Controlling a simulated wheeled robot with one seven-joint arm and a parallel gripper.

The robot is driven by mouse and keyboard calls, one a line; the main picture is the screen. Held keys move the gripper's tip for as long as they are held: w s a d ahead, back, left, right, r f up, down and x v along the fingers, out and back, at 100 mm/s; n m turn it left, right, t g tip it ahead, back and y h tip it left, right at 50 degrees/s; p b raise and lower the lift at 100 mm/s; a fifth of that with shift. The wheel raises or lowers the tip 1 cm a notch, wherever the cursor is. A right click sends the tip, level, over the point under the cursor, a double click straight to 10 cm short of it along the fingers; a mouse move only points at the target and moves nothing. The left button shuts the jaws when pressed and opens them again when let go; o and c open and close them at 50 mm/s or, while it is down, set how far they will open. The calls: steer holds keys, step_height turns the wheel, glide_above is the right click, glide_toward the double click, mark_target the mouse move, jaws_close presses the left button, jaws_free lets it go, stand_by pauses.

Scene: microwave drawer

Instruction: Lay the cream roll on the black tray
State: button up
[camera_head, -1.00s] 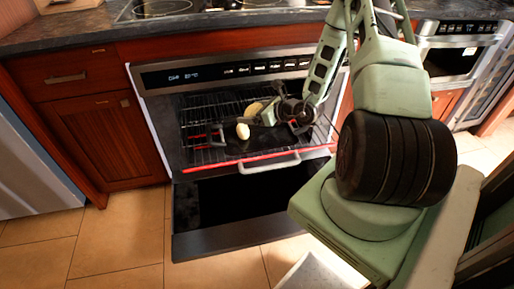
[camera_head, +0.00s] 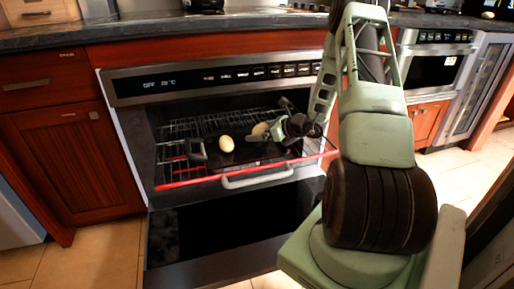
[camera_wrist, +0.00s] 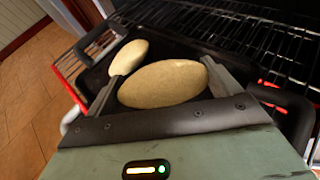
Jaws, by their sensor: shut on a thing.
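My gripper (camera_head: 270,133) is low over the black tray (camera_head: 213,157), which sits on the pulled-out oven rack. It is shut on a pale cream roll (camera_head: 261,129). In the wrist view this roll (camera_wrist: 163,83) fills the space between the fingers, with the dark tray (camera_wrist: 180,45) behind it. I cannot tell whether its underside touches the tray. A second cream roll (camera_head: 226,143) lies on the tray to the left of my gripper, and it also shows in the wrist view (camera_wrist: 128,57). The tray has dark raised handles at its ends.
The oven door (camera_head: 215,235) hangs open below the rack. Another pale roll-like thing (camera_head: 488,15) lies on the counter at the far right.

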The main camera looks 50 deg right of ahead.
mark_target(262, 148)
steer(key=shift+f+b, duration=0.7)
steer(key=shift+f, duration=1.6)
steer(key=shift+f, duration=0.15)
steer(key=shift+f, duration=0.1)
steer(key=o, duration=0.7)
steer(key=shift+f, duration=0.1)
steer(key=shift+o, duration=0.2)
steer(key=shift+r, duration=0.2)
steer(key=shift+s+r, duration=0.25)
steer(key=shift+s, duration=0.05)
steer(key=p+v, duration=0.3)
steer(key=v, duration=0.8)
steer(key=shift+s, duration=0.2)
